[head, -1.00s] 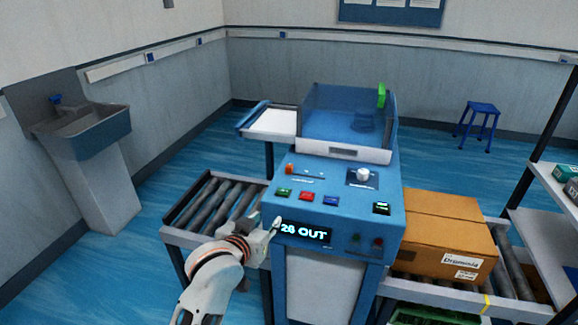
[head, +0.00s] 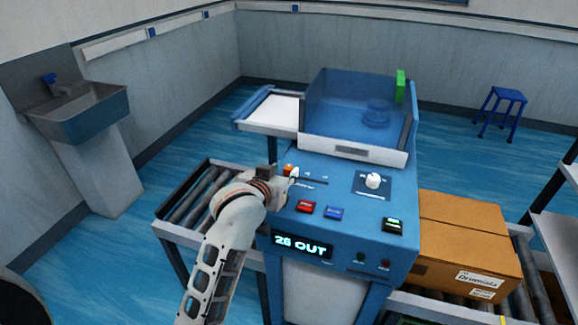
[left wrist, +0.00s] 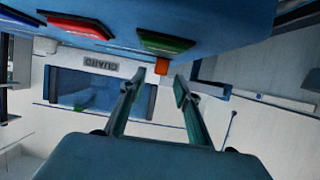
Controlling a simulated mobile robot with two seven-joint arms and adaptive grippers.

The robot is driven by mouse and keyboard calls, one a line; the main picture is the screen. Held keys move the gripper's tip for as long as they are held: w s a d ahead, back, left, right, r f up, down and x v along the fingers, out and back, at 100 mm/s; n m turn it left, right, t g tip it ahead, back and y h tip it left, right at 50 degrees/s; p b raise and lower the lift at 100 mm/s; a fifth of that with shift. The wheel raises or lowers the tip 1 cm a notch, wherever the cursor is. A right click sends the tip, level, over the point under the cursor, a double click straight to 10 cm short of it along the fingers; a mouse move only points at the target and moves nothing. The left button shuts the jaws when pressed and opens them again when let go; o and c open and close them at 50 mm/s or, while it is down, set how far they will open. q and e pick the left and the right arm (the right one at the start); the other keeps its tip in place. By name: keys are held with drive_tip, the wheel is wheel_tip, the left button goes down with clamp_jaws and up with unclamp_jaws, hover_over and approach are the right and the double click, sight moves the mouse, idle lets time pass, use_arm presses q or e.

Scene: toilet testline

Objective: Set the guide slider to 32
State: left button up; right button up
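The guide slider's orange knob (head: 287,169) is at the left end of its slot (head: 313,181) on the blue machine's sloped panel. The display (head: 302,244) below reads "26 OUT". My left gripper (head: 291,174) is over the panel's left edge, right at the knob in the head view. In the left wrist view its two fingers (left wrist: 160,78) are apart, and the orange knob (left wrist: 162,66) shows between the fingertips. I cannot tell whether they touch it. My right gripper is in neither view.
Red (head: 305,207) and blue (head: 334,213) buttons lie close to my left gripper; a green button (left wrist: 166,41) shows in the wrist view. A white dial (head: 373,181) is to the right. The clear guard (head: 350,110) stands behind. A carton (head: 462,240) sits on the right rollers.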

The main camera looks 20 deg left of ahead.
sight(287, 169)
use_arm(q)
drive_tip(key=shift+x, duration=2.45)
clamp_jaws()
